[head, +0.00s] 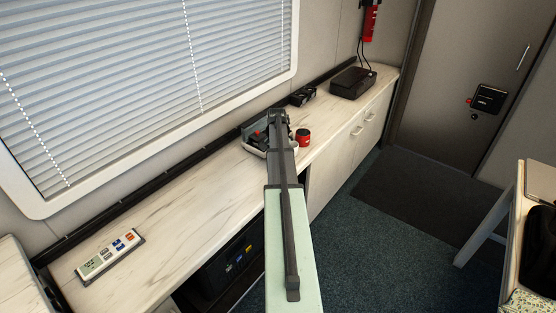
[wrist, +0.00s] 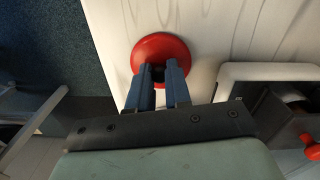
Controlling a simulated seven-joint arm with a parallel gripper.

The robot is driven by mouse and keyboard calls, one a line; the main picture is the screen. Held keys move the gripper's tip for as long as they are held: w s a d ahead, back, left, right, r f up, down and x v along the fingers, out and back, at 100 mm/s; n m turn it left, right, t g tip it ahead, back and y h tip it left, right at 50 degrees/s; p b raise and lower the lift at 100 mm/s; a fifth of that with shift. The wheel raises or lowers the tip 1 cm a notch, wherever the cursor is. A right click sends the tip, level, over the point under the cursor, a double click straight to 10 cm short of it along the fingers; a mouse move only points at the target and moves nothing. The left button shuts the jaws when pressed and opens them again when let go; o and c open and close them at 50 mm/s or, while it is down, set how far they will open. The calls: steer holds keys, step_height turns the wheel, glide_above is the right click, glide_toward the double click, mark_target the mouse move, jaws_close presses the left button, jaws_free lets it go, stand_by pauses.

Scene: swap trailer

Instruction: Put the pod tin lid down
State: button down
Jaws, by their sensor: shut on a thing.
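The round red lid (wrist: 147,48) shows in the wrist view near the counter's front edge. My gripper (wrist: 160,75) is shut on the middle of the lid, with its two dark blue fingers close together. In the head view a small red tin shape (head: 304,137) with a dark patch stands on the counter just right of my arm. My fingers are hidden behind my arm there. I cannot tell whether the lid rests on the tin or is held just above it.
A pale tray (wrist: 270,72) with dark and red things in it is right of the lid in the wrist view. A black box (head: 352,82) and a small dark device (head: 303,95) stand farther along the counter (head: 170,215). The near counter is mostly clear, with a remote-like panel (head: 109,254).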

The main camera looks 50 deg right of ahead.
steer(key=c, duration=1.1)
jaws_free()
steer(key=shift+f, duration=0.15)
steer(key=shift+o, duration=0.2)
step_height(320, 180, up, 12)
steer(key=shift+w, duration=0.2)
